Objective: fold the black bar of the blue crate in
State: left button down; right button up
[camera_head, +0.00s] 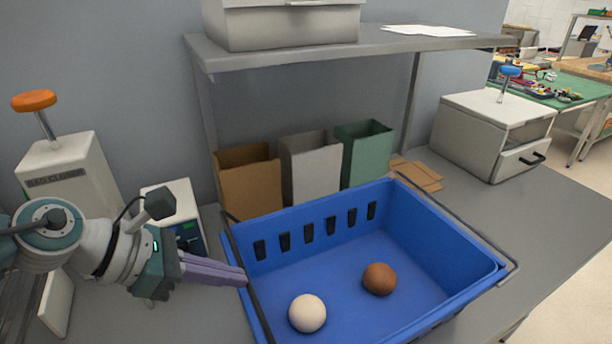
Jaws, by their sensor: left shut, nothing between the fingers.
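The blue crate (435,213) stands on the grey worktop, with a cream ball (307,313) and a brown ball (380,279) on its floor. One black bar (259,309) runs along the crate's left side. Another black bar (462,223) runs along its right side, at or just outside the rim. My left gripper (243,278) comes in from the left with its purple fingers shut and empty. Its tips are at the left bar, near its middle; I cannot tell if they touch it. The crate's near edge is cut off by the frame. My right gripper is not in view.
Brown (250,182), grey (312,168) and green (364,155) open boxes stand behind the crate, under a shelf (400,43). A bag closer (65,178) and a small device (180,205) are at left. A drawer unit (480,130) stands back right. The right worktop is clear.

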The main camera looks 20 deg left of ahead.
pick_arm(q)
jog(key=shift+w+d+r+g+y+p, duration=0.3)
jog(key=shift+g+y+p, duration=0.25)
jog(key=shift+p, duration=0.8)
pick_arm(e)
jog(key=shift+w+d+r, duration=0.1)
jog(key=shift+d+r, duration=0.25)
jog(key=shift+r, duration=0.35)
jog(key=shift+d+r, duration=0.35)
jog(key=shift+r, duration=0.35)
